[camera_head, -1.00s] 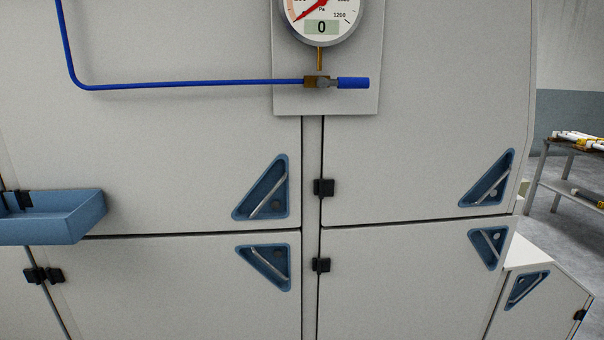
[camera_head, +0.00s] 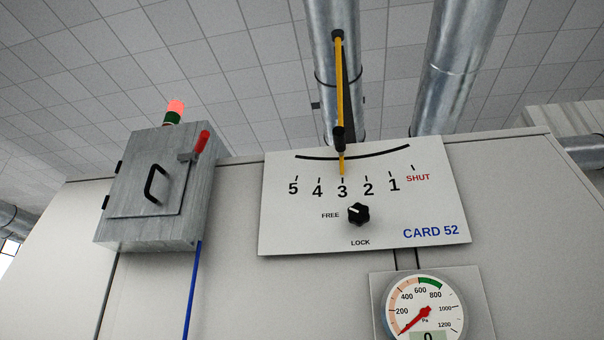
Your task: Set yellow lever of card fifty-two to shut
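The yellow lever (camera_head: 339,85) hangs down from a pivot on the metal duct, above the white panel (camera_head: 290,230) marked CARD 52. It has a black grip (camera_head: 339,139) near its lower end. Its yellow tip points at 3 on the scale, which runs 5, 4, 3, 2, 1, SHUT from left to right. The red SHUT mark (camera_head: 418,178) is at the right end of the scale. Below the scale is a black knob (camera_head: 358,214) between the words FREE and LOCK. Its white mark points up-left, toward FREE. Neither gripper shows.
A grey box (camera_head: 150,190) with a black handle, a red-handled switch (camera_head: 201,143) and a red lamp (camera_head: 175,106) is left of the panel. A pressure gauge (camera_head: 423,308) is below right, its needle at the low end. Ducts (camera_head: 457,65) rise behind.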

